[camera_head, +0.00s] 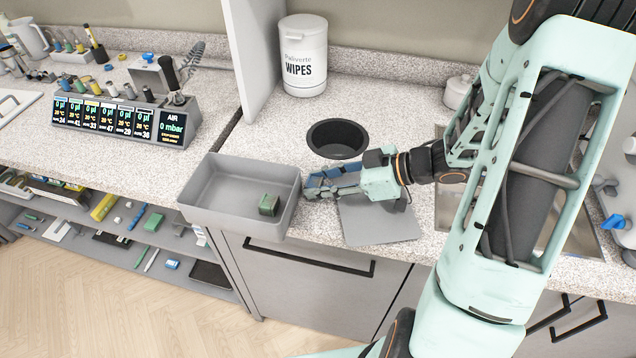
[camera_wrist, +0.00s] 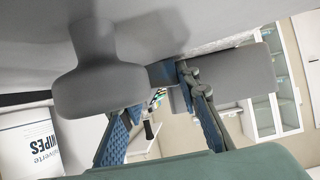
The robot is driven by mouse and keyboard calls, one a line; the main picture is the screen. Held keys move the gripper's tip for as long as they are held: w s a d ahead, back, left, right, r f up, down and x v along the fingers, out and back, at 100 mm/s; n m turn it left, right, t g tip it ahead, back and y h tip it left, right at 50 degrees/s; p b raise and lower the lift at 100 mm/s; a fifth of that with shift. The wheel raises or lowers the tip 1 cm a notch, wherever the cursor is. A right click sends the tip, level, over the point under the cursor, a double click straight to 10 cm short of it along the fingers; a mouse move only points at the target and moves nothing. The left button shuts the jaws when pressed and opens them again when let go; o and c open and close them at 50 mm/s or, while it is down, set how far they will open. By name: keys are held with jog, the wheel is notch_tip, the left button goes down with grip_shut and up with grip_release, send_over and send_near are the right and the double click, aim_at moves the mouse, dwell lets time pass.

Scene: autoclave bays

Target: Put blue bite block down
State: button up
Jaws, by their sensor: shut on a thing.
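My gripper (camera_head: 312,186) is at the right wall of a grey tray (camera_head: 215,213) on the counter, its fingers pointing left toward the tray. In the wrist view the blue-padded fingers (camera_wrist: 160,88) are shut on a small blue block (camera_wrist: 161,73), seen at their tips. I take this as the blue bite block; it is mostly hidden by the fingers, and I cannot make it out clearly in the head view. A green block (camera_head: 268,205) lies inside the tray at its right end.
A flat grey plate (camera_head: 380,224) lies under my wrist. Behind are a round black opening (camera_head: 337,139) and a white wipes tub (camera_head: 303,60). A display unit (camera_head: 125,118) stands left. The left part of the tray floor is clear.

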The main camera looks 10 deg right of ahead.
jog(key=shift+f, duration=0.1)
jog(key=shift+f, duration=0.1)
jog(key=o, duration=1)
